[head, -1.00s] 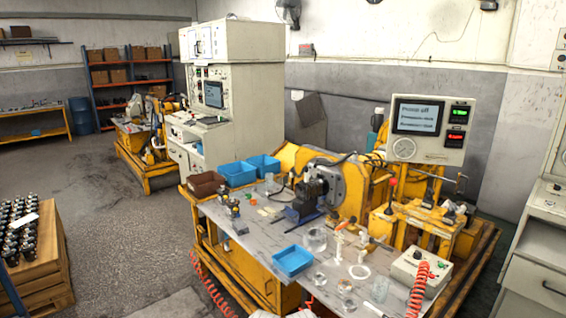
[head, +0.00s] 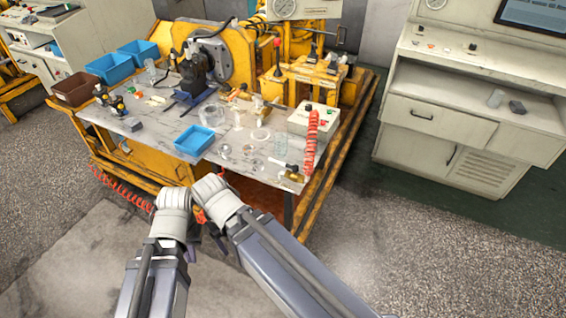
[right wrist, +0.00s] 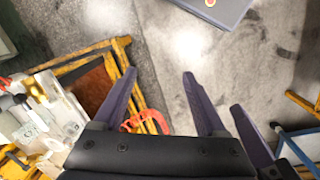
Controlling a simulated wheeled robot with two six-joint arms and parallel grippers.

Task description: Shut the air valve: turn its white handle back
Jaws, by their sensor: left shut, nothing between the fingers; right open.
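The air valve (head: 294,176) is a small brass-coloured fitting at the bench's front right corner in the head view. Its white handle (head: 279,164) points left along the bench top; its exact angle is too small to tell. My left gripper (head: 189,232) is shut and empty, low in front of the bench and mostly hidden by the wrists.
The grey bench top (head: 150,140) holds a blue tray (head: 194,140), clear round parts and a control box (head: 308,119) with a red coiled hose (head: 311,145). A yellow frame surrounds the bench. A white cabinet (head: 440,125) stands right. Floor in front is clear.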

